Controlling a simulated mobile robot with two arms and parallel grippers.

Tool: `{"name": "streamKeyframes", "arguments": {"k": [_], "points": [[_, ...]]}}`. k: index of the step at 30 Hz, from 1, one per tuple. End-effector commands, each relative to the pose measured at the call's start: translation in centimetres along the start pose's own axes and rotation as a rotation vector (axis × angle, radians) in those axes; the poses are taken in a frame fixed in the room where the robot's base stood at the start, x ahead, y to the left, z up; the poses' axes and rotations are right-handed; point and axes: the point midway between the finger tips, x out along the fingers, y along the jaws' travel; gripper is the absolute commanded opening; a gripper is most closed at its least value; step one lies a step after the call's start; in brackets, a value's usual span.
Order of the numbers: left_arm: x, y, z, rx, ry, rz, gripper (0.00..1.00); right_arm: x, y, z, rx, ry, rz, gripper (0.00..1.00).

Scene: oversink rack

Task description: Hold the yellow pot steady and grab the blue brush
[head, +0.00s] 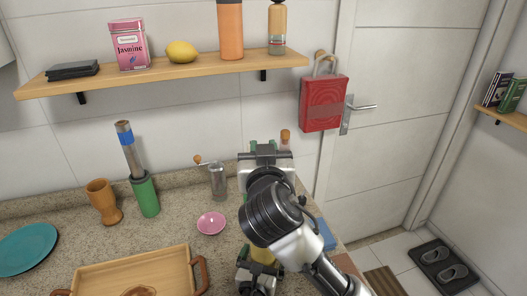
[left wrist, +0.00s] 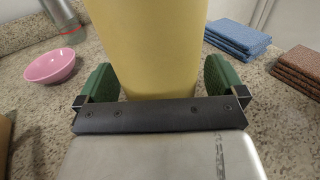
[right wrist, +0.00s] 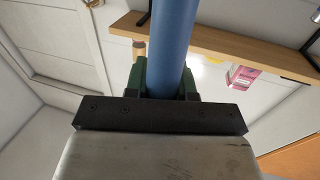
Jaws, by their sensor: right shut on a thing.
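The yellow pot (left wrist: 158,45) stands between the green fingers of my left gripper (left wrist: 160,85) in the left wrist view. The fingers are on either side of it, very close, with no clear grip on it. In the head view, my right arm hides most of the yellow pot (head: 262,256), and my left gripper (head: 256,275) is low beside it. My right gripper (right wrist: 163,80) is shut on the blue brush (right wrist: 172,35); only its blue shaft shows. In the head view, my right gripper (head: 265,152) is near the wall and the brush is hidden.
A pink bowl (head: 211,223), grey grinder (head: 217,182), wooden goblet (head: 103,202) and green holder (head: 145,195) stand left of the arms. A wooden tray (head: 130,270) is in front. Folded blue cloths (left wrist: 238,38) lie right of the pot. A shelf (head: 165,73) hangs above.

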Motion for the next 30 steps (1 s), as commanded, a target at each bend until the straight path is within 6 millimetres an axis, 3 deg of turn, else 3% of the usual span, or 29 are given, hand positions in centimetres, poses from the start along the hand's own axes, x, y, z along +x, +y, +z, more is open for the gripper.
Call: {"name": "streamKeyframes", "arguments": {"k": [7, 11, 24, 30], "points": [[-0.1, 0.0, 0.0, 0.000, 0.000, 0.000, 0.98, 0.0, 0.0, 0.0, 0.000, 0.000, 0.000, 0.00], [-1.1, 0.0, -0.1, -0.001, 0.001, 0.000, 0.98, 0.0, 0.0, 0.0, 0.000, 0.000, 0.000, 0.00], [-9.8, 0.0, -0.1, 0.001, 0.002, 0.000, 0.98, 0.0, 0.0, 0.0, 0.000, 0.000, 0.000, 0.00], [-11.8, 0.0, -0.1, 0.000, 0.001, -0.001, 0.98, 0.0, 0.0, 0.0, 0.000, 0.000, 0.000, 0.00]]}}
